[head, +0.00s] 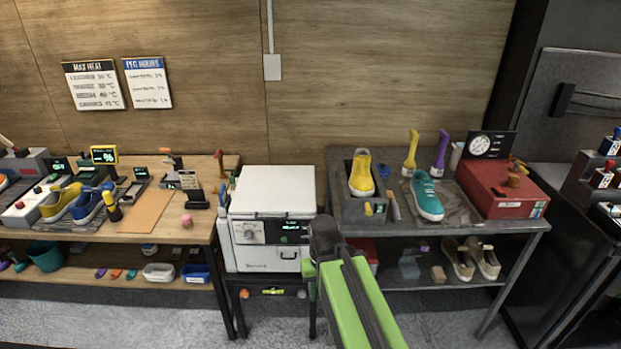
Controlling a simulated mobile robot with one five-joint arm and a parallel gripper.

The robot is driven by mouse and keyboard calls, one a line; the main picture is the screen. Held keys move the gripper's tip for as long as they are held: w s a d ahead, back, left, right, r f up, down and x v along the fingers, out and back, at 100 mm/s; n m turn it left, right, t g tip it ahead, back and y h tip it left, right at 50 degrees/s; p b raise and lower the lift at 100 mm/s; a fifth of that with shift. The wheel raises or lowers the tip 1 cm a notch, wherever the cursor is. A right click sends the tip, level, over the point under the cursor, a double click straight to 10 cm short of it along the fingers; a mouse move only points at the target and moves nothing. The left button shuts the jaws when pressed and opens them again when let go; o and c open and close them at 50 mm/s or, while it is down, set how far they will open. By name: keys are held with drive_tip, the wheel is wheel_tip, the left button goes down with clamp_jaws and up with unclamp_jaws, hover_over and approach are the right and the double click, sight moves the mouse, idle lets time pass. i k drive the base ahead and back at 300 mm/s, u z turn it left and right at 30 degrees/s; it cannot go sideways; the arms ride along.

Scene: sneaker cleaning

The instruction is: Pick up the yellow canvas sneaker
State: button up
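Two yellow shoes are in the head view. One yellow shoe (361,173) is in a dark grey bin (353,209) on the right bench, toe up and tilted. Another yellow shoe (60,203) is on the left bench, beside a blue shoe (90,205). I cannot tell from here which yellow one is canvas. My green arm rises from the bottom, its dark joint in front of the white machine's right edge. My gripper itself cannot be made out; no fingers show, and no shoe is seen held.
A teal sneaker (427,196), yellow and purple brushes, and a red box (500,188) with a dial share the right bench. Beige shoes (471,258) are on its lower shelf. A white machine (270,225) stands between the benches. Grey floor is free in front.

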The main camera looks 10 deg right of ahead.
sight(361, 184)
drive_tip(key=u, duration=0.3)
drive_tip(key=i, duration=1)
